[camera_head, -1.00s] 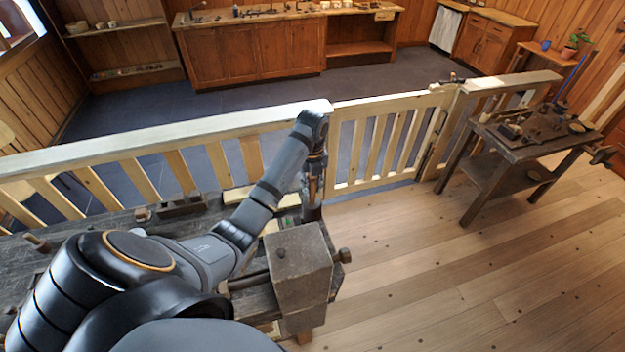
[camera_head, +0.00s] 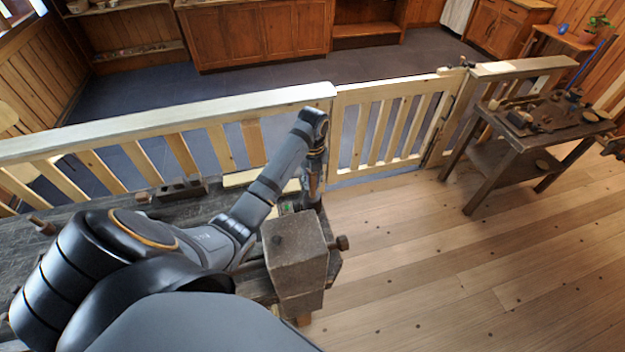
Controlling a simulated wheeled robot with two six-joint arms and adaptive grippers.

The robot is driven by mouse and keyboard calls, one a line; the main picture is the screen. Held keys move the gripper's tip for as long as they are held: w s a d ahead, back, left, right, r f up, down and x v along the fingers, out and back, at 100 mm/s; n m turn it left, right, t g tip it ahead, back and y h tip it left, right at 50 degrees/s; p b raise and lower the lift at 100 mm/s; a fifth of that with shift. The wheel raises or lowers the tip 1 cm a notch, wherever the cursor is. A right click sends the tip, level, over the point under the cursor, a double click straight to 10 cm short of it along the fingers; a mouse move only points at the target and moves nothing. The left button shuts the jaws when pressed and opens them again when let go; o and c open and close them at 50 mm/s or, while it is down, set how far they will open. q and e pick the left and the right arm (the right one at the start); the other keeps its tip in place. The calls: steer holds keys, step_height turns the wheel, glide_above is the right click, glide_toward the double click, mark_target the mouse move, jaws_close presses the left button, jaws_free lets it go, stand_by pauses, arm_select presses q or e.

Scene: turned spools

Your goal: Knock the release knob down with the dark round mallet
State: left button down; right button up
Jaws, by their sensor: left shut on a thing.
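My left gripper (camera_head: 313,172) points down beside the near side of the pale wooden fence. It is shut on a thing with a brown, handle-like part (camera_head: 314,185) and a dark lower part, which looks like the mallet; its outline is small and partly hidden. A dark fitting (camera_head: 458,62) sits on top of the gate post, to the right of the gripper and farther away. It may hold the release knob, but I cannot make out the knob. My right gripper does not show.
The slatted gate (camera_head: 390,130) stands closed in the fence (camera_head: 130,125). A bench with a bulky wooden vise block (camera_head: 297,240) is below my left arm. A dark side table (camera_head: 512,141) with several tools stands at the right. The plank floor between is clear.

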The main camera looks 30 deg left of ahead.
mark_target(312, 187)
arm_select(q)
steer(key=shift+f, duration=0.3)
steer(key=shift+s+f+b, duration=0.1)
steer(key=shift+f+b, duration=0.4)
steer(key=shift+f, duration=1.05)
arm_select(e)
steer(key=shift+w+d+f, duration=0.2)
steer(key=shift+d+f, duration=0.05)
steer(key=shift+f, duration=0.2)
arm_select(q)
steer(key=shift+r, duration=0.15)
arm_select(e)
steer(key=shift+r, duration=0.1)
arm_select(q)
steer(key=shift+r+p, duration=0.65)
steer(key=shift+r, duration=0.9)
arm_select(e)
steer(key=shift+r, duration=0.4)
